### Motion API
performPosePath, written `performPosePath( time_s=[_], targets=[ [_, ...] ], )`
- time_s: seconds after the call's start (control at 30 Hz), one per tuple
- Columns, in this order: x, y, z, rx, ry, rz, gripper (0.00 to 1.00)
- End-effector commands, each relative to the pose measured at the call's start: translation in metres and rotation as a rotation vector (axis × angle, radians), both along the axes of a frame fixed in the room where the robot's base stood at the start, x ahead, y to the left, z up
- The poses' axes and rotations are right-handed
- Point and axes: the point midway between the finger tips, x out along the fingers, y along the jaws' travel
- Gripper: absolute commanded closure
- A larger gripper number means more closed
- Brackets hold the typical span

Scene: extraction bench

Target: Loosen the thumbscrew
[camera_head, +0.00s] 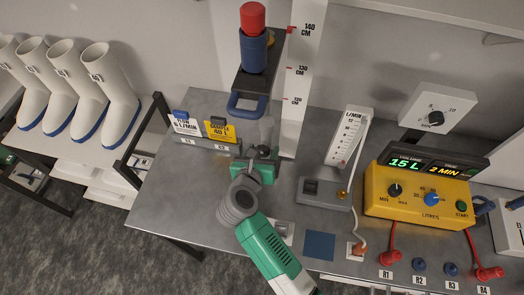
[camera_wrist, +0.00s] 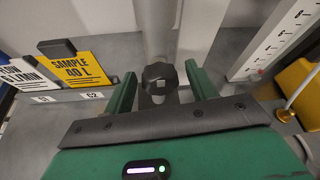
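The thumbscrew (camera_wrist: 160,80) is a black lobed knob on a grey upright post (camera_wrist: 157,28), near the centre of the wrist view. My gripper (camera_wrist: 160,70) is open, with one green finger on each side of the knob. A gap shows between each finger and the knob, so neither appears to touch it. In the head view my gripper (camera_head: 256,168) is at the post's lower part above the bench. The thumbscrew is small and partly hidden there by my gripper and wrist.
A blue cylinder with a red top (camera_head: 253,45) sits on a dark bracket above the post. Label cards (camera_head: 219,130) stand left. A height scale (camera_head: 300,85) stands behind. A flowmeter (camera_head: 345,150) and yellow control box (camera_head: 420,195) stand right. White boots (camera_head: 105,95) are far left.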

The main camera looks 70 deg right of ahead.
Motion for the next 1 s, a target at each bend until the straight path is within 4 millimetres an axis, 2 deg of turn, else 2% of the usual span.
performPosePath(
  time_s=[0.03,0.2,0.23,0.57,1.0],
  targets=[
    [0.0000,0.0001,0.0000,0.000,0.000,0.000,0.52],
    [0.0000,0.0003,0.0001,0.000,0.000,0.000,0.86],
    [0.0000,0.0003,0.0001,0.000,0.000,0.000,0.87],
    [0.0009,0.0006,0.0027,-0.011,0.059,0.001,0.87],
    [0.0031,0.0011,0.0033,-0.070,0.417,0.003,0.87]
  ],
)
